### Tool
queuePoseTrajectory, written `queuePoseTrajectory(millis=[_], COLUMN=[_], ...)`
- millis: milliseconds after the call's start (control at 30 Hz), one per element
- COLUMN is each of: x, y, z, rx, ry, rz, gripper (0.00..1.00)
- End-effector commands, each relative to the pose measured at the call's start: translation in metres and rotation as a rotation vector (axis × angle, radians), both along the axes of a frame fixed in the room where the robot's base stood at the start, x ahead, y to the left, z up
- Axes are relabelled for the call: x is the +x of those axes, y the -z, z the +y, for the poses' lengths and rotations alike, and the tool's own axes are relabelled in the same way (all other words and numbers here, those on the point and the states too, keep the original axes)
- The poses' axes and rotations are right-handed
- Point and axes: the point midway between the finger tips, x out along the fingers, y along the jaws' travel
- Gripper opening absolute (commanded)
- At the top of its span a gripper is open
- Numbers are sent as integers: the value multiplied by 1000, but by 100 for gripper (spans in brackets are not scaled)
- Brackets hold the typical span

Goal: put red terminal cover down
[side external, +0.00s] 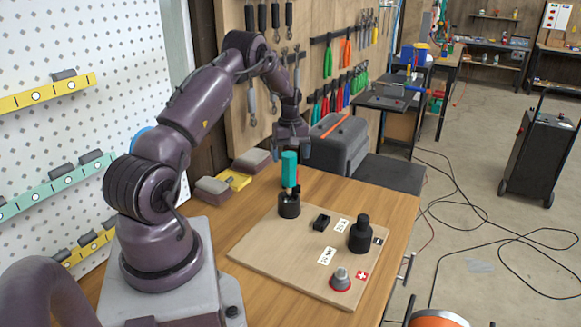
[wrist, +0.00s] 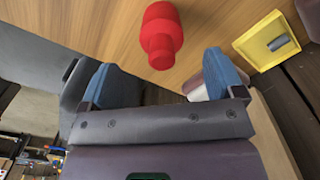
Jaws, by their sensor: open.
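The red terminal cover (wrist: 161,33) shows in the wrist view against the wooden table. It has a wide body and a narrower round end toward my gripper. My gripper (wrist: 158,72) is open, with one blue-padded finger to each side of the picture and the cover beyond and between the tips. Nothing shows gripped, and the cover appears apart from both fingers.
The board also carries black parts (side external: 360,235) and a grey cone with a red ring (side external: 341,280). A yellow tray (side external: 235,180) and a grey case (side external: 340,143) flank my gripper.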

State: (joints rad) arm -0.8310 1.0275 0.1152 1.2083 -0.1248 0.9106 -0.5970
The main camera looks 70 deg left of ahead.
Motion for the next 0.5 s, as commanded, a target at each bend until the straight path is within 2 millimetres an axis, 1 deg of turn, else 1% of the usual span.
queuePoseTrajectory(millis=[33,200,300,400,467,500], x=[0,0,0,1,4,9], y=[-13,-44,-56,-64,-73,-82], z=[0,0,0,-2,-7,-13], rx=[2,1,0,0,5,10], ry=[0,1,1,5,21,42], rz=[-2,-1,0,-1,-7,-14], gripper=[87,87,87,87,87,87])
